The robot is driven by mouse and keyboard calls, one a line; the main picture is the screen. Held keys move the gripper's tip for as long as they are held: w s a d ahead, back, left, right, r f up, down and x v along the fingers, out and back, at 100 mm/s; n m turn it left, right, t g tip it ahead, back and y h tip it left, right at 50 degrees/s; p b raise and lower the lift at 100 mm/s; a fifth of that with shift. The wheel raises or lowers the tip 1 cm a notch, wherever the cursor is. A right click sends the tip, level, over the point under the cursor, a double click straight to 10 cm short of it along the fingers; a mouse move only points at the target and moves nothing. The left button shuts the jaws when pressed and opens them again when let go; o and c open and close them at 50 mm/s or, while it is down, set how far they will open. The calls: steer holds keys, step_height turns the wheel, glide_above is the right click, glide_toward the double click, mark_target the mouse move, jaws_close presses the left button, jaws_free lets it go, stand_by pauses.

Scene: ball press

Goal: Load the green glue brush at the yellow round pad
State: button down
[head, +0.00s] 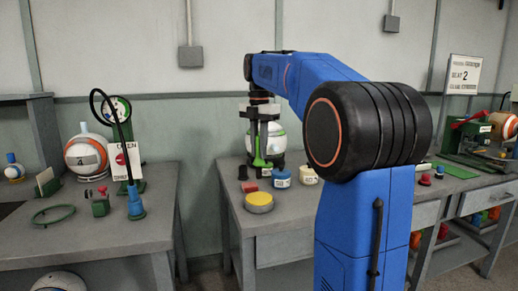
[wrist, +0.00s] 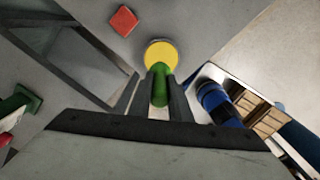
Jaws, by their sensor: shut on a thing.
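My gripper (head: 262,140) points down over the right-hand bench and is shut on the green glue brush (head: 259,157). In the wrist view the green brush (wrist: 160,92) sits between the two dark fingers. The yellow round pad (head: 259,197) lies on a grey round base near the bench's front left corner. In the head view the brush's lower end shows above the pad, with a gap between them in the picture. In the wrist view the yellow pad (wrist: 161,53) shows just beyond the brush, which overlaps its near edge. I cannot tell the exact height between them.
A red block (head: 250,186), a blue jar (head: 281,178) and a cream jar (head: 308,175) stand close behind and beside the pad. A white ball (head: 274,138) is behind my gripper. The left bench (head: 80,235) holds a hose pump (head: 136,203) and a green ring (head: 53,215).

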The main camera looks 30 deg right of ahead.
mark_target(259, 168)
steer(key=shift+s+f, duration=0.15)
steer(key=shift+s, duration=0.05)
steer(key=shift+f, duration=2.85)
steer(key=shift+f, duration=0.55)
steer(key=shift+r, duration=3.55)
steer(key=shift+w, duration=0.1)
